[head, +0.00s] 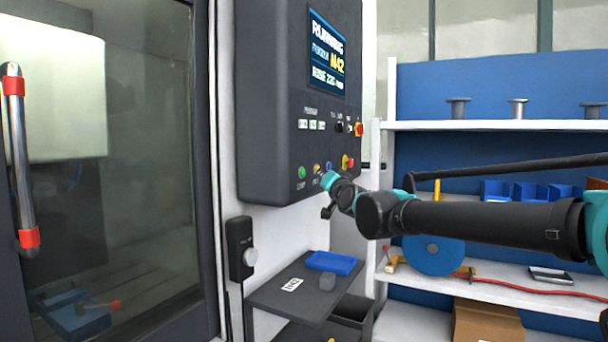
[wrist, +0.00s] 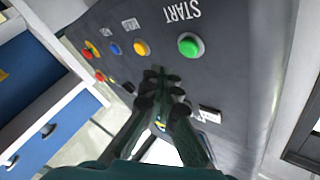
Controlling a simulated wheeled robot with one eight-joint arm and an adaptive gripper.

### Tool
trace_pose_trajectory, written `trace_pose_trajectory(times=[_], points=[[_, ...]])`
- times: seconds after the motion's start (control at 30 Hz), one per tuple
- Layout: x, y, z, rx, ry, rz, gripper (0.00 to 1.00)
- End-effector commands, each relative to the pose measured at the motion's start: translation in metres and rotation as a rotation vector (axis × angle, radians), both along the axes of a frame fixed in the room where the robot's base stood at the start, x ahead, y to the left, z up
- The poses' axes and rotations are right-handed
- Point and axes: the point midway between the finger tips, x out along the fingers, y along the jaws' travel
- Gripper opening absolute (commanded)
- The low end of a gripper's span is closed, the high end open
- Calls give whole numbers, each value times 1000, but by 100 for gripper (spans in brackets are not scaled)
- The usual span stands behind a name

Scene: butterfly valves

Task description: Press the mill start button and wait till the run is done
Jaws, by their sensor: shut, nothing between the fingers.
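The mill's dark control panel (head: 275,120) is at the centre of the head view. Its screen (head: 327,52) reads RUNNING and M42; the smaller bottom line is hard to read. The round green button (head: 301,172) is low on the panel. In the wrist view the green button (wrist: 190,46) has the word START beside it. My gripper (wrist: 165,82) is shut and empty, its fingertips in front of the panel and apart from the green button in the picture. In the head view my gripper (head: 325,180) is just right of that button. Whether it touches the panel is unclear.
Yellow (wrist: 141,48), blue (wrist: 115,49) and red (wrist: 91,48) controls sit along the panel near the green button. The mill's glass door (head: 150,160) with a red-ended handle (head: 20,160) is shut at left. A small shelf with a blue tray (head: 331,263) is below the panel.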

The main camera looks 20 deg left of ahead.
Motion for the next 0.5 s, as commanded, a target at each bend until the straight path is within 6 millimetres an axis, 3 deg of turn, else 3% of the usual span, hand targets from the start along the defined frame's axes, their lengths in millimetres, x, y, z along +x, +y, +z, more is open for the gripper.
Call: trace_pose_trajectory(times=[0.23,0.5], points=[[-1,-21,0,-1,0,-1,0],[-2,-25,0,-1,1,1,0]])
